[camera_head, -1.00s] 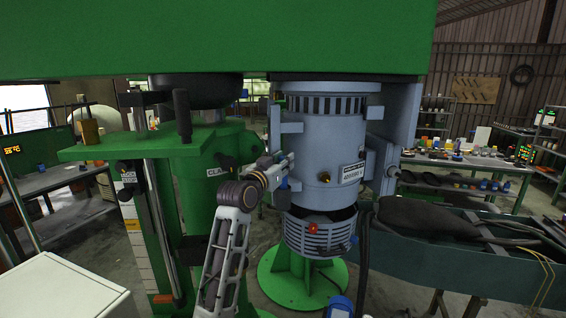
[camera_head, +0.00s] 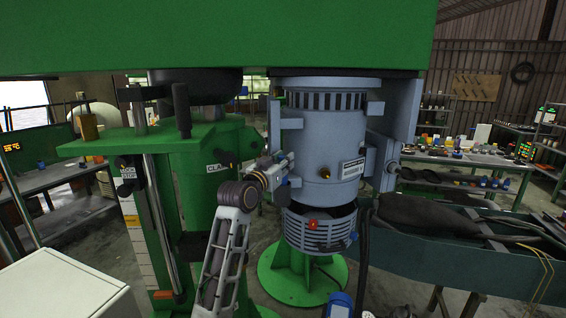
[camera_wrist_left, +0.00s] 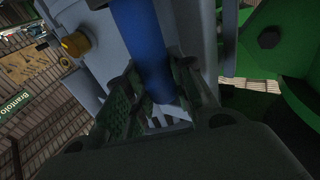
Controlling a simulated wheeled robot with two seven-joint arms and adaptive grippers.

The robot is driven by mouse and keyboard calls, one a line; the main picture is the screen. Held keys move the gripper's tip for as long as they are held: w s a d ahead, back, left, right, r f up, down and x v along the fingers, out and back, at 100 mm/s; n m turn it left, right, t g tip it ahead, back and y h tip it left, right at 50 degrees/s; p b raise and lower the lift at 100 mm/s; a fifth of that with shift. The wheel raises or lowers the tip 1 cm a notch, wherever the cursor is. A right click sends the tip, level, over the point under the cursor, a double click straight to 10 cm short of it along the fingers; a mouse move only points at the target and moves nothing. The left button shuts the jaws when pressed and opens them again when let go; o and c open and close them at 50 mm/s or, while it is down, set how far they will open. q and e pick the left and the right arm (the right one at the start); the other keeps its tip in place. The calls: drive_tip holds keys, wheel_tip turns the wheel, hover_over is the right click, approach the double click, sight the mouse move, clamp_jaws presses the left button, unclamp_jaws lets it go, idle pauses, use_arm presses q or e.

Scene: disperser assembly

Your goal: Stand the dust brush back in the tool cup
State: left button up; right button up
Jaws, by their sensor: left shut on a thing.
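My left gripper (camera_head: 281,172) is raised in front of the grey motor, at the end of my white and grey arm. In the left wrist view its dark fingers are shut on a blue, handle-like thing (camera_wrist_left: 143,40), which may be the dust brush's handle. The blue thing runs from between the fingers to the top of the picture. Its far end is out of view, and no bristles show. I cannot make out the tool cup for certain. A small tan holder-like object (camera_head: 87,127) stands on the green ledge at the left. My right gripper is not in view.
The grey motor (camera_head: 325,140) stands close behind the left gripper, with brackets on its side. The green clamp column (camera_head: 205,185) is to its left. A green beam (camera_head: 220,38) crosses overhead. A bench (camera_head: 470,162) with small parts stands at the back right.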

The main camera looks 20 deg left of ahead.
use_arm(q)
drive_tip(key=o, duration=1)
drive_tip(key=shift+r, duration=0.15)
drive_tip(key=shift+r, duration=0.45)
drive_tip(key=shift+s+a+r, duration=0.1)
drive_tip(key=shift+s, duration=0.35)
drive_tip(key=b+v, duration=0.3)
drive_tip(key=v, duration=0.8)
